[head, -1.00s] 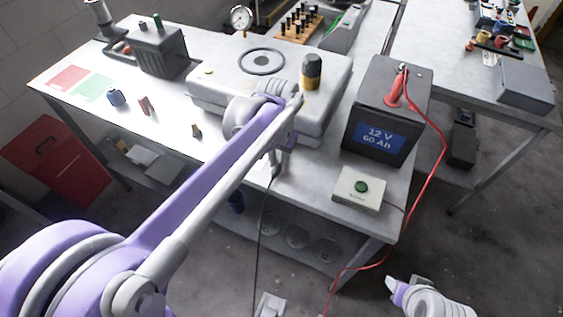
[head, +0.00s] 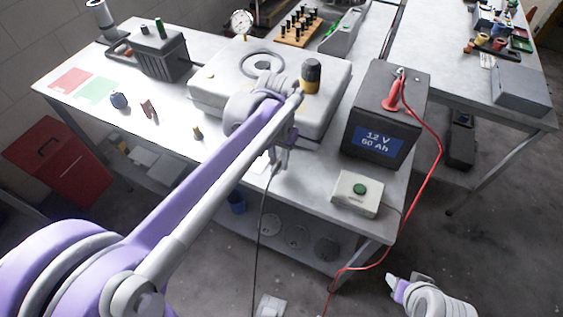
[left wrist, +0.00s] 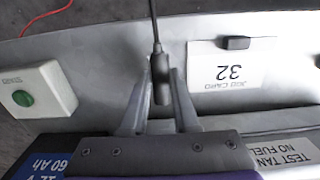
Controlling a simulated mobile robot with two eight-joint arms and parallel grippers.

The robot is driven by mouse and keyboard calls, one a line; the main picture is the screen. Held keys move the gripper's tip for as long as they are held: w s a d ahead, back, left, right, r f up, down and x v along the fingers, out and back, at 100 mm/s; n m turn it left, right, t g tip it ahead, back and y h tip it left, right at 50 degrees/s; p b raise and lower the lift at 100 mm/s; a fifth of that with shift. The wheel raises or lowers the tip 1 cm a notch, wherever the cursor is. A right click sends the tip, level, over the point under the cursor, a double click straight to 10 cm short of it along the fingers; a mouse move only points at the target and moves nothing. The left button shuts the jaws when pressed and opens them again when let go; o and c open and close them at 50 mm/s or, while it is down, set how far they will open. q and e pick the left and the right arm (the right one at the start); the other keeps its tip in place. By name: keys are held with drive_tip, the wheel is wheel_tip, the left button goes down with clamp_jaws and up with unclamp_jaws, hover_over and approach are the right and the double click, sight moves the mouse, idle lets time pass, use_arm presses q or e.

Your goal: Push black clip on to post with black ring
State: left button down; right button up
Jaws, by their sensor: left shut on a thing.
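My left gripper (left wrist: 161,72) is shut on the black clip (left wrist: 160,92), a small dark piece with a black cable running up from it in the left wrist view. In the head view this gripper (head: 281,150) hangs near the bench's front edge, left of the battery, and the clip is too small to make out. The dark battery (head: 377,139), marked 12 V 60 Ah, has a red clip (head: 393,96) at its top. I cannot make out a post with a black ring on it. My right gripper (head: 398,286) is at lower right, away from the bench; its jaw state is unclear.
A grey tank (head: 226,83) with a dark ring and a black-yellow knob (head: 311,76) is behind my left gripper. A start box (head: 357,194) with a green button is on the bench front. A job card (left wrist: 222,62) lies near the gripper. The red cable (head: 440,165) loops to the floor.

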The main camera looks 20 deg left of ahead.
sight(279, 163)
use_arm(q)
drive_tip(key=shift+r+p, duration=1.55)
drive_tip(key=shift+r, duration=0.75)
drive_tip(key=shift+s+f, duration=0.1)
